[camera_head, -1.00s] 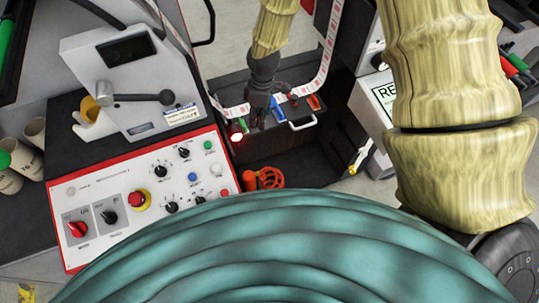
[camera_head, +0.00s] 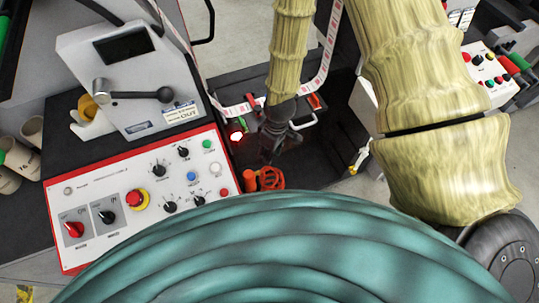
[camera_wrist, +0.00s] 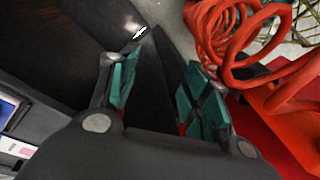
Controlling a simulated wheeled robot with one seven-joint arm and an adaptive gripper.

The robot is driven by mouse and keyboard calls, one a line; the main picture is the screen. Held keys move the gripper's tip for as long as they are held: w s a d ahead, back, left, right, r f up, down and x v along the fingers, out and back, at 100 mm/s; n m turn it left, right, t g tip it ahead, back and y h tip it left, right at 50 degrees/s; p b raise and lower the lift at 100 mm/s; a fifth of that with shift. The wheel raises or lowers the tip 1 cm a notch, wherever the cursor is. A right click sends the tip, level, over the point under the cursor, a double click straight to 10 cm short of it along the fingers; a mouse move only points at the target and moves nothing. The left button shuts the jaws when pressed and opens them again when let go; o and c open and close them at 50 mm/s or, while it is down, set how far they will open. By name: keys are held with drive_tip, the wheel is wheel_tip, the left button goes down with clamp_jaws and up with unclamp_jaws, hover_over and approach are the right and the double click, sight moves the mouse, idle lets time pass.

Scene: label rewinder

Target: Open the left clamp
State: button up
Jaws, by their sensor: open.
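My gripper (camera_head: 270,153) is open and empty in the head view, pointing down into the dark recess right of the control panel. In the wrist view my gripper (camera_wrist: 160,88) shows two spread fingers with teal pads and only dark surface between them. A small green piece (camera_head: 244,124) sits at the left end of the label web, and a red piece (camera_head: 315,102) sits at its right. I cannot tell for sure which part is the left clamp. My arm and gripper hide the middle of the web's lower run.
A white handle (camera_head: 304,123) is right of my gripper. The control panel (camera_head: 120,208) lies left, beside a lit red lamp (camera_head: 236,136).

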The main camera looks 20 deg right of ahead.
drive_tip(key=shift+s+f, duration=0.2)
drive_tip(key=shift+s, duration=0.05)
idle(0.4)
